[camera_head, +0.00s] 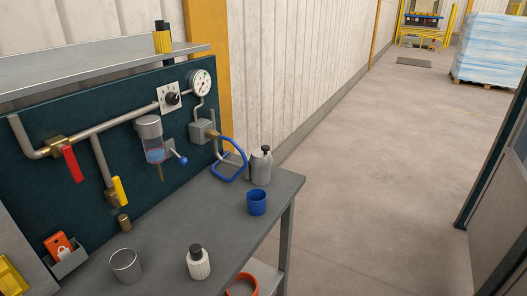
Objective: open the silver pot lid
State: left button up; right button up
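A silver cylindrical container (125,265) stands upright on the grey workbench (222,212), near the front left. Its top looks like an open rim, and I cannot make out a lid on it. A grey metallic bottle (260,168) with a small dark cap stands at the bench's far end, by the blue hose. I cannot tell for sure which of these is the silver pot. Neither of my grippers is in view, and nothing is seen touching these things.
A white bottle with a black cap (199,263) and a blue cup (257,202) stand on the bench. An orange ring-shaped thing (242,285) is at the lower edge. Pipes, valves and a gauge (201,83) are on the dark panel behind.

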aim_at(259, 158)
jog(key=l+u, duration=0.1)
jog(key=u, duration=0.3)
jog(key=i+l+u, duration=0.15)
jog(key=u, duration=0.2)
jog(key=l+u, duration=0.1)
jog(key=u, duration=0.3)
jog(key=i+l+u, duration=0.1)
jog(key=l+u, duration=0.3)
jog(key=l, duration=0.9)
jog(key=k+l+u, duration=0.1)
jog(key=l+u, duration=0.35)
jog(key=l, duration=0.85)
